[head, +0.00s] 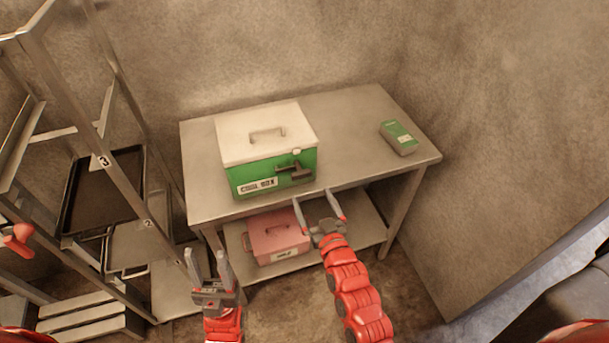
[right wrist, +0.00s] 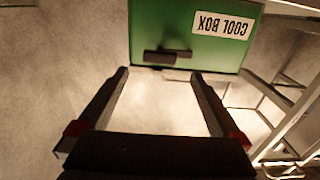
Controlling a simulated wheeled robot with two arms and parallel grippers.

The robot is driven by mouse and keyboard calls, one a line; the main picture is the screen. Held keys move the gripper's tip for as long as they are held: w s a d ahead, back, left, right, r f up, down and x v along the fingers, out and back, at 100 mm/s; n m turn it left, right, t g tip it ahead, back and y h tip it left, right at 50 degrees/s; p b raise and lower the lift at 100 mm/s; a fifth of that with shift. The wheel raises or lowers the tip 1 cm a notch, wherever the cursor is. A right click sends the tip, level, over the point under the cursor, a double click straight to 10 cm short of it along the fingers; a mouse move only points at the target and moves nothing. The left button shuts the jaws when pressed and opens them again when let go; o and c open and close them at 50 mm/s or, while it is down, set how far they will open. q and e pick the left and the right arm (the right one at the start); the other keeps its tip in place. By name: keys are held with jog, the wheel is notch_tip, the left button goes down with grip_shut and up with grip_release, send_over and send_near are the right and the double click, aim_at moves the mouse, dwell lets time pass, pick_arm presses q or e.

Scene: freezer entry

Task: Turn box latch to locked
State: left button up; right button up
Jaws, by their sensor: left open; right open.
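The cool box (head: 270,166) is green with a white lid (head: 262,133) and stands on the metal table, lid closed. Its dark latch (head: 298,172) is on the right part of the front face, beside the COOL BOX label (head: 257,186). In the right wrist view the box appears upside down, and the latch (right wrist: 167,56) lies roughly crosswise. My right gripper (head: 312,196) is open and empty, just in front of and below the latch; its fingers (right wrist: 158,73) point toward the box, apart from the latch. My left gripper (head: 205,252) is open and empty, low in front of the table.
The metal table (head: 350,113) has a green carton (head: 398,138) at its right. A pink box (head: 277,235) sits on the lower shelf. A metal rack (head: 135,185) with trays stands at the left. A wall closes off the right side.

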aim_at(302, 177)
jog(key=p+x, duration=0.1)
jog(key=x, duration=0.4)
jog(key=shift+w+a+r+p, duration=0.15)
jog(key=shift+w+p, duration=0.15)
jog(key=shift+p, duration=0.1)
jog(key=shift+x, duration=0.9)
jog(key=shift+c, duration=0.3)
jog(key=c, duration=1.2)
jog(key=shift+c, duration=0.2)
